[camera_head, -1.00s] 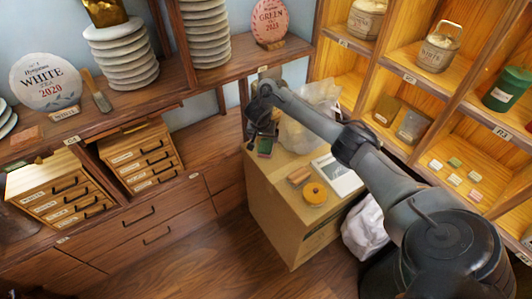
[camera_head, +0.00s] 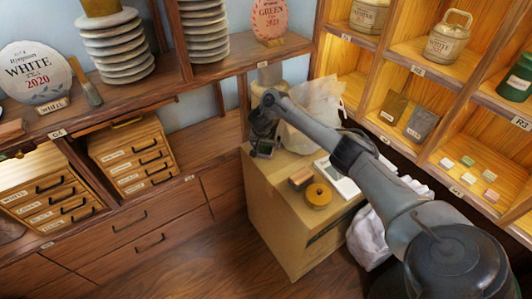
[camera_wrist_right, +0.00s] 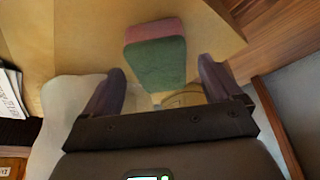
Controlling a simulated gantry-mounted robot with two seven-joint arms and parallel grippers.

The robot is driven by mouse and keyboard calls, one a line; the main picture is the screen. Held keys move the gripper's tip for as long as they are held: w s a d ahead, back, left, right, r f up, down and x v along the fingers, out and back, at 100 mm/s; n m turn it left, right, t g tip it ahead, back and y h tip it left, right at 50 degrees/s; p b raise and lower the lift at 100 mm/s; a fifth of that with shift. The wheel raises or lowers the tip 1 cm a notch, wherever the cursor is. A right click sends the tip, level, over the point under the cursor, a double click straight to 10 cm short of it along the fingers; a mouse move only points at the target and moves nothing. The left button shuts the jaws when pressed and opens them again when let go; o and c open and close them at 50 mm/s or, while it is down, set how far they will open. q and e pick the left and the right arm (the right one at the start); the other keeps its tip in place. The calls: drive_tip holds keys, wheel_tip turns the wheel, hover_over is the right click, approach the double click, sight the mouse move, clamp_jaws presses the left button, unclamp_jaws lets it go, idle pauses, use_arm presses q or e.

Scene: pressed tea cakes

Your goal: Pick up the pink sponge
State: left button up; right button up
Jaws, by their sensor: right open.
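The sponge, a block with a pink layer (camera_wrist_right: 153,30) and a green layer (camera_wrist_right: 156,64), lies on the cardboard box top and shows best in the right wrist view. In the head view it is small and mostly hidden by my right gripper (camera_head: 262,143), near the box's back left corner. In the right wrist view my right gripper (camera_wrist_right: 160,85) is open. Its two dark fingers stand apart, one to each side of the sponge's green end, with gaps between. It is not holding the sponge. My left gripper is in neither view.
The cardboard box (camera_head: 270,210) also bears a yellow-orange tape roll (camera_head: 318,195), a small brown block (camera_head: 301,178), a white flat item (camera_head: 340,180) and a translucent bag (camera_head: 318,105). A white bag (camera_head: 370,240) stands beside it. Shelves (camera_head: 440,75) rise at the right.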

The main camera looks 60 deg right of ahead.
sight(266, 146)
drive_tip(key=shift+d+f, duration=0.25)
drive_tip(key=shift+f, duration=0.4)
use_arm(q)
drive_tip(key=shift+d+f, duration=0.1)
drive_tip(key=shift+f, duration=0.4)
use_arm(e)
drive_tip(key=shift+w, duration=0.1)
drive_tip(key=shift+c, duration=0.6)
drive_tip(key=c, duration=1)
drive_tip(key=shift+c, duration=0.3)
drive_tip(key=shift+r, duration=0.1)
use_arm(q)
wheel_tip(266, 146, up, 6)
drive_tip(key=p, duration=0.6)
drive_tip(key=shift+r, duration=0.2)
use_arm(e)
wheel_tip(266, 146, up, 10)
